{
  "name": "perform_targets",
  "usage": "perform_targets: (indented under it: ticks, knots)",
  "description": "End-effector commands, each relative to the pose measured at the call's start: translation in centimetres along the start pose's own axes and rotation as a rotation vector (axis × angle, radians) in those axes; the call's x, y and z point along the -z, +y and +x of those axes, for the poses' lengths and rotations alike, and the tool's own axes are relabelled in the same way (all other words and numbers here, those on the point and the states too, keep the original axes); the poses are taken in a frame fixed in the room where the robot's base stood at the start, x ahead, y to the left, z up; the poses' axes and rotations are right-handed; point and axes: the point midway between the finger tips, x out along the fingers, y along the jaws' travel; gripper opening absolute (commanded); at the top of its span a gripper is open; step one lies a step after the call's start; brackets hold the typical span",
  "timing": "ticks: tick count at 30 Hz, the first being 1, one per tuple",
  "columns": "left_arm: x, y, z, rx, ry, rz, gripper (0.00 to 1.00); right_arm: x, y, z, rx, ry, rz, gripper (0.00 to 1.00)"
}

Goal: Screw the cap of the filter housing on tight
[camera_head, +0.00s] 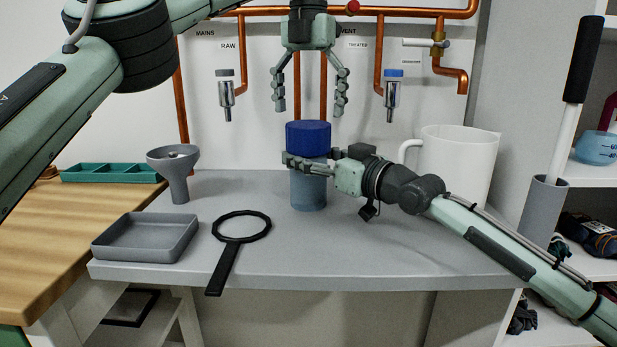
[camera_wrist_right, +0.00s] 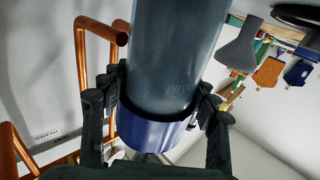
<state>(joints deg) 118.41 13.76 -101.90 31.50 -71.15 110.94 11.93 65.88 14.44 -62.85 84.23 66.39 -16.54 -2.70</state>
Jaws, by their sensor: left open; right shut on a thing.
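The filter housing stands upright on the grey counter, with a translucent blue-grey body (camera_head: 308,192) and a dark blue cap (camera_head: 308,137) on top. My right gripper (camera_head: 306,164) is shut around the upper body just below the cap, coming from the right. In the right wrist view, its fingers (camera_wrist_right: 160,105) sit on both sides of the body (camera_wrist_right: 175,50) near the blue cap (camera_wrist_right: 150,132). My left gripper (camera_head: 310,108) is open and empty, pointing down just above the cap with its fingers spread wider than it. The thread between cap and body is hidden.
A black ring wrench (camera_head: 228,262) and a grey tray (camera_head: 146,236) lie on the counter's left part. A grey funnel (camera_head: 176,178) stands behind them, a white pitcher (camera_head: 460,165) at right. Copper pipes (camera_head: 379,55) and taps (camera_head: 391,95) line the wall.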

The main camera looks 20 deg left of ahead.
Motion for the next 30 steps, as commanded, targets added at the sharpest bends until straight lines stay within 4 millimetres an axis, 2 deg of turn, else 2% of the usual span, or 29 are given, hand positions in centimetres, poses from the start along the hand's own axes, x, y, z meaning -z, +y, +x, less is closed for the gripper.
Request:
perform_targets:
  ticks: [3,9,14,22,30]
  knots:
    - [0.1,0.1,2.1,-0.001,0.003,0.002,0.89,0.0,0.0,0.0,0.000,-0.001,0.000,0.00]
    - [0.0,0.0,4.6,-0.001,0.002,0.001,0.89,0.0,0.0,0.0,0.000,-0.001,0.000,0.00]
    - [0.0,0.0,5.3,0.000,0.000,0.001,0.89,-0.1,0.0,0.0,0.000,-0.001,0.000,0.00]
    - [0.0,0.0,5.4,0.000,0.000,0.000,0.89,-0.1,0.0,0.0,0.000,-0.001,0.000,0.00]
    - [0.0,0.0,5.4,0.000,0.000,0.001,0.56,-0.1,0.0,0.0,0.000,-0.001,0.000,0.00]
